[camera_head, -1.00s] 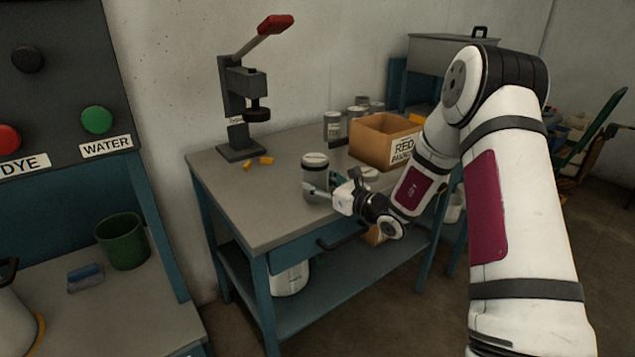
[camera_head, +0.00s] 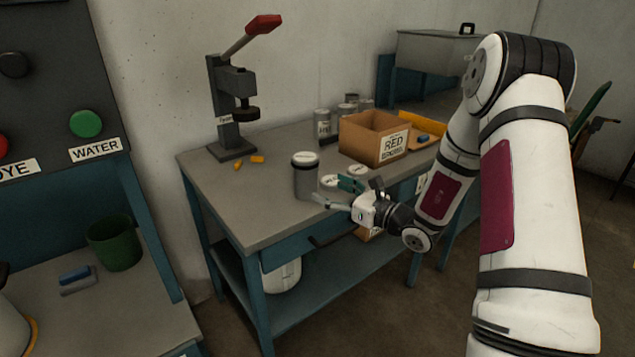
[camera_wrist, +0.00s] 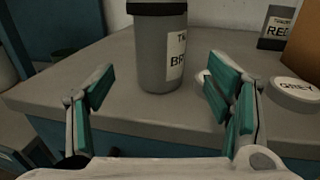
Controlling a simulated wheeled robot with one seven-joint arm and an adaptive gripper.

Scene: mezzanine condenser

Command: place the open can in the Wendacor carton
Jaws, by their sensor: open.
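A grey can (camera_head: 306,182) with a dark band at its top stands upright near the table's front. In the wrist view the can (camera_wrist: 153,55) shows a white label, partly cut off, starting "BR"; its top is out of frame there. In the head view its top looks pale; I cannot tell whether it is open. My gripper (camera_head: 328,192) is open and empty, at the can's right front. In the wrist view the can stands ahead, between the spread fingers in the picture. A brown open-topped carton (camera_head: 364,143) marked "RED" stands behind; no Wendacor name is readable.
Flat, pale-topped round tins or lids (camera_head: 357,170) lie right of the can, one marked "GREY" (camera_wrist: 294,88). Several grey cans (camera_head: 322,124) stand by the wall. A lever press (camera_head: 232,110) and orange pieces (camera_head: 257,159) are at the left. The table's front left (camera_head: 245,215) is clear.

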